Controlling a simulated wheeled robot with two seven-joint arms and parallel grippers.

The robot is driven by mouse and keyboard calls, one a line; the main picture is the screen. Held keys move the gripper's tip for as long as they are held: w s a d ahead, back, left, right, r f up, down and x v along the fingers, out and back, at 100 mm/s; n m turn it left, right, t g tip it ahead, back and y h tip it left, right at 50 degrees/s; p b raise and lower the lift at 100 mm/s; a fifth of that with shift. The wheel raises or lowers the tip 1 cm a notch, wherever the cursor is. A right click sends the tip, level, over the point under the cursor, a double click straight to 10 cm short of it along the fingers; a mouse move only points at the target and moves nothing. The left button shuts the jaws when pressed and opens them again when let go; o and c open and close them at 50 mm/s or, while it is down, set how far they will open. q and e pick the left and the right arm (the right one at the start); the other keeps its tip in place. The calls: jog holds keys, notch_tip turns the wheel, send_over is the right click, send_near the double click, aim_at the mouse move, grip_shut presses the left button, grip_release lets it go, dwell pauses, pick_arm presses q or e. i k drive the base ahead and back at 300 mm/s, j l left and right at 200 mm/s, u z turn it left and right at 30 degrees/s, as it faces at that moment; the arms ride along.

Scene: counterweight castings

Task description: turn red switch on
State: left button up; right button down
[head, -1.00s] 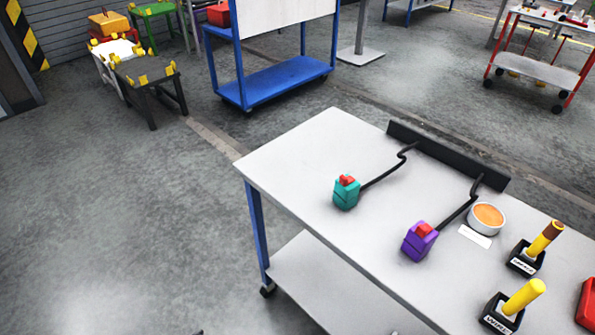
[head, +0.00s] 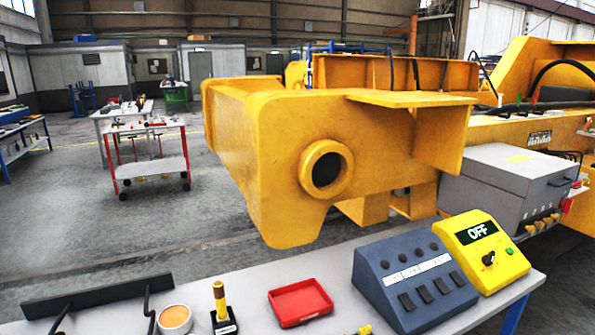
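No switch that is clearly red shows now; the two small boxes with red tops from the earlier frame are out of view. A yellow control box (head: 513,265) stands at the right end of the table, with a display (head: 476,233) reading OFF and a black knob (head: 489,258). Beside it on the left is a slanted blue-grey panel (head: 385,262) with black rocker switches (head: 424,293) and round black buttons above white labels. Neither of my grippers is in view.
The table (head: 240,279) also bears a red tray (head: 300,302), a yellow-handled tool in a black stand (head: 221,306), a round orange-topped tin (head: 174,319) and a black rail (head: 97,296). A large yellow machine (head: 280,195) fills the space behind.

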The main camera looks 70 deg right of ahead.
aim_at(565, 206)
jog(key=z, duration=3.8)
jog(key=u, duration=0.3)
jog(key=i+l+u, duration=0.75)
jog(key=j, duration=0.1)
